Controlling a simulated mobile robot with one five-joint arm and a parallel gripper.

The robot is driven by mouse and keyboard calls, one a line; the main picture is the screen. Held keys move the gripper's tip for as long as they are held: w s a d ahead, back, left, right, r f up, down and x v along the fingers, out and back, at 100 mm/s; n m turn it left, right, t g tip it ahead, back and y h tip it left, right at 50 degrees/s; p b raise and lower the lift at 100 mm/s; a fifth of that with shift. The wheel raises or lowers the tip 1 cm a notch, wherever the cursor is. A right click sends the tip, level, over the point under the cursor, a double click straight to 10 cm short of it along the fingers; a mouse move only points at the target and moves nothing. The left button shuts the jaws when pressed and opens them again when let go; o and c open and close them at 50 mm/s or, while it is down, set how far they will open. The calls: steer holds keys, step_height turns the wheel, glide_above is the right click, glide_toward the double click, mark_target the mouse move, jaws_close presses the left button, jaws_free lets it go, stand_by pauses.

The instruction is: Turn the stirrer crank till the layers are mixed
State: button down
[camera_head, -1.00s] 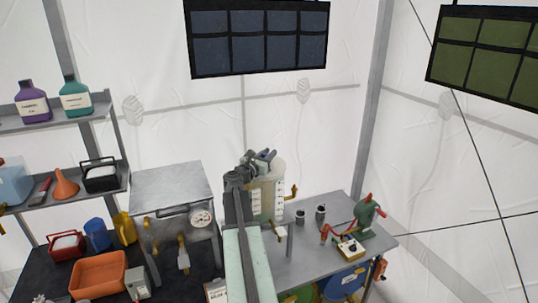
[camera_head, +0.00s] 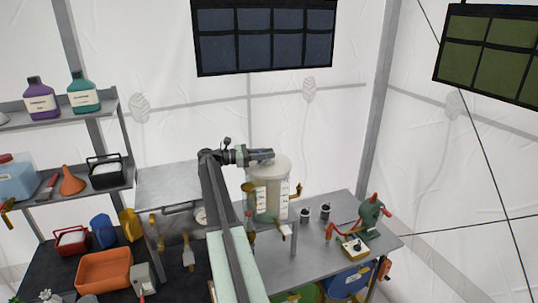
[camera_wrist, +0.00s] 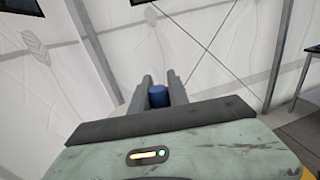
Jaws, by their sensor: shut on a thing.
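The mixing tank (camera_head: 270,196) is a pale, cloudy upright cylinder with white scale strips and a cream lid, standing on the grey bench. Brass fittings show at its sides. My gripper (camera_head: 268,154) reaches in from the left, level, just over the lid. In the wrist view, the two grey fingers are closed around a blue knob (camera_wrist: 158,96), apparently the stirrer crank's handle. The crank's arm is hidden behind the gripper. Separate layers in the tank cannot be made out at this size.
Two small dark cups (camera_head: 314,212) and a green-and-red hand device (camera_head: 370,214) stand on the bench to the right. A metal box (camera_head: 168,186) is at the left. Shelves with bottles (camera_head: 84,94) are further left. An orange bin (camera_head: 104,270) sits at lower left.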

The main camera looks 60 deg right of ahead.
steer(key=shift+w+m+g+y, duration=0.25)
steer(key=shift+m+g+y, duration=0.35)
steer(key=shift+y, duration=0.1)
steer(key=shift+a, duration=0.1)
steer(key=c, duration=1.3)
jaws_free()
steer(key=shift+o, duration=0.2)
steer(key=v, duration=0.7)
steer(key=shift+w+a, duration=0.1)
steer(key=shift+w, duration=0.3)
